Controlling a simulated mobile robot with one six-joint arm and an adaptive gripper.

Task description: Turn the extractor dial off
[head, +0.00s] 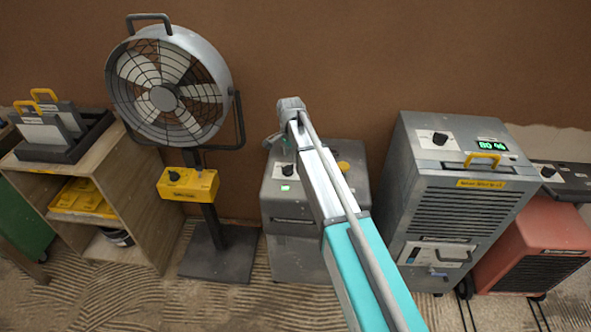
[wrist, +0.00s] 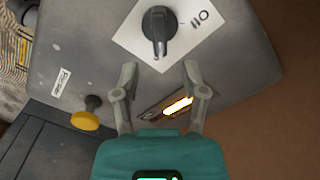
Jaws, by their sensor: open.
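A black dial (wrist: 158,28) sits on a white plate (wrist: 127,32) with small dark marks at its upper right in the wrist view. Its raised grip runs roughly up and down in that picture. The dial is on the top of the middle grey cabinet; it also shows in the head view (head: 287,170), left of my arm. My gripper (wrist: 158,72) is open and empty, its two fingers apart just below the dial in the wrist view. The fingers do not appear to touch the dial. In the head view my arm hides part of the cabinet (head: 290,236).
A fan (head: 165,95) with a yellow dial box (head: 188,184) stands left. A larger grey unit (head: 455,200) and a red unit (head: 535,245) stand right. The wall is close behind.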

